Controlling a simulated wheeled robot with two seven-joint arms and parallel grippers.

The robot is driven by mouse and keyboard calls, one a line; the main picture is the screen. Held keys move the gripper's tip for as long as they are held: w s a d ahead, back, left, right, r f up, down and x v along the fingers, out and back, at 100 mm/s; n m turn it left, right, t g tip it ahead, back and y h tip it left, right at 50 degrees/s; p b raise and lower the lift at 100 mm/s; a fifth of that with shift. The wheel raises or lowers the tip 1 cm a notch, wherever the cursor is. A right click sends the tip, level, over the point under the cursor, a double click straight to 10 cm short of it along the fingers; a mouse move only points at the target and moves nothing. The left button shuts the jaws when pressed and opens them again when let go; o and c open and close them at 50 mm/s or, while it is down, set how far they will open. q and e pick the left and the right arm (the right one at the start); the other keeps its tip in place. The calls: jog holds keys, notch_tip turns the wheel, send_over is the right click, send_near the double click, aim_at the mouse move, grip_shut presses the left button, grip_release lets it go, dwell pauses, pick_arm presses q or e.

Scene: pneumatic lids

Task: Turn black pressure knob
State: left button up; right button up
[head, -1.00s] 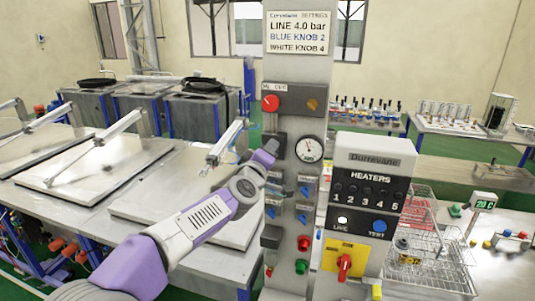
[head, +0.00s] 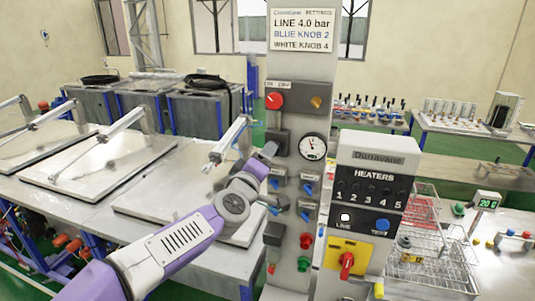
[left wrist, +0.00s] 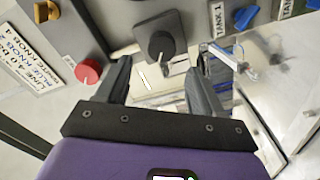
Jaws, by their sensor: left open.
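The black knob (left wrist: 160,45) sits on a grey square plate in the left wrist view, with a pointer-like grip. My left gripper (left wrist: 158,68) is open, one finger on each side of the line to the knob. The fingertips appear short of the knob, and nothing is between them. In the head view my left gripper (head: 266,160) is at the left side of the grey control column (head: 306,110); the black knob is not clearly visible there. A round pressure gauge (head: 313,147) is to its right. My right gripper is not in view.
A red button (left wrist: 88,72) and an orange knob (left wrist: 45,11) are left of the black knob. A blue knob (left wrist: 246,17) is at the right, near TANK labels. A heater box (head: 370,180) stands right of the column. Metal lids (head: 110,160) lie to the left.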

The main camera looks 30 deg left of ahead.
pick_arm(q)
jog(key=shift+s+d, duration=0.2)
jog(key=shift+s, duration=0.4)
jog(key=w+a+m+p, duration=0.1)
jog(key=w+m+p, duration=0.3)
jog(key=m, duration=0.7)
jog(key=shift+w+p, duration=0.4)
jog(key=shift+w, duration=0.6)
jog(key=shift+f, duration=0.1)
